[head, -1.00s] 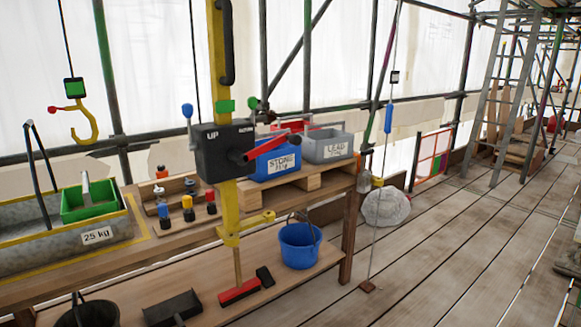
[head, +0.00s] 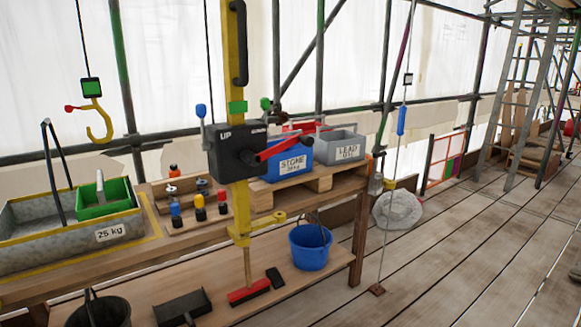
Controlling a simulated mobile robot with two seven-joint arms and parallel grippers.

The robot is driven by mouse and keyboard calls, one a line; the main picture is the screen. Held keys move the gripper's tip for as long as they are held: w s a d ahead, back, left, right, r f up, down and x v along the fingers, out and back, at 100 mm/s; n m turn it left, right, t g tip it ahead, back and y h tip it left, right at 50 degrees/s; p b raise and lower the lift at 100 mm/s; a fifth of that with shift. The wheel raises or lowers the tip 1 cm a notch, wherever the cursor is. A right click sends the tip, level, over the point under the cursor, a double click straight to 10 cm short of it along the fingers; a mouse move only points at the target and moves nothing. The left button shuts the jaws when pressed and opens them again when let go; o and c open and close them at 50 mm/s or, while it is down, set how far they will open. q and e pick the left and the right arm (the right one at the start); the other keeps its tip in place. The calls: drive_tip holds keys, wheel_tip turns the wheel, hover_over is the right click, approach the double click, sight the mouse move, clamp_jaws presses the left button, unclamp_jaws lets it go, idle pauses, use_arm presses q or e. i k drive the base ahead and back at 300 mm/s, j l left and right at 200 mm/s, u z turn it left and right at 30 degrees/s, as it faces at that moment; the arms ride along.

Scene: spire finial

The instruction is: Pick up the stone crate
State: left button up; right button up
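The stone crate (head: 288,163) is a blue open crate with a white label reading STONE. It stands on a small wooden pallet at the right end of the workbench, beside the grey LEAD crate (head: 341,148). The yellow post and its black UP control box hide its left part. Neither of my grippers is in view.
The workbench (head: 180,247) carries a grey 25 kg trough (head: 40,246) with a green tub (head: 105,203). A yellow hook (head: 98,122) hangs above it. The yellow post (head: 240,190) stands before the crates. A blue bucket (head: 310,250) sits lower.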

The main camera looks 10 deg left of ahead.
sight(297, 160)
drive_tip(key=i+u, duration=0.1)
drive_tip(key=u, duration=0.6)
drive_tip(key=i+l+u, duration=0.1)
drive_tip(key=u, duration=0.25)
drive_tip(key=i+l+u, duration=0.4)
drive_tip(key=l+u, duration=0.2)
drive_tip(key=l, duration=0.2)
drive_tip(key=i+l, duration=0.15)
drive_tip(key=l, duration=0.2)
drive_tip(key=i+l+u, duration=0.1)
drive_tip(key=l, duration=0.25)
drive_tip(key=i+l, duration=0.15)
drive_tip(key=l, duration=0.2)
drive_tip(key=i+l+u, duration=0.1)
drive_tip(key=l, duration=0.25)
drive_tip(key=i+l, duration=0.1)
drive_tip(key=l, duration=0.25)
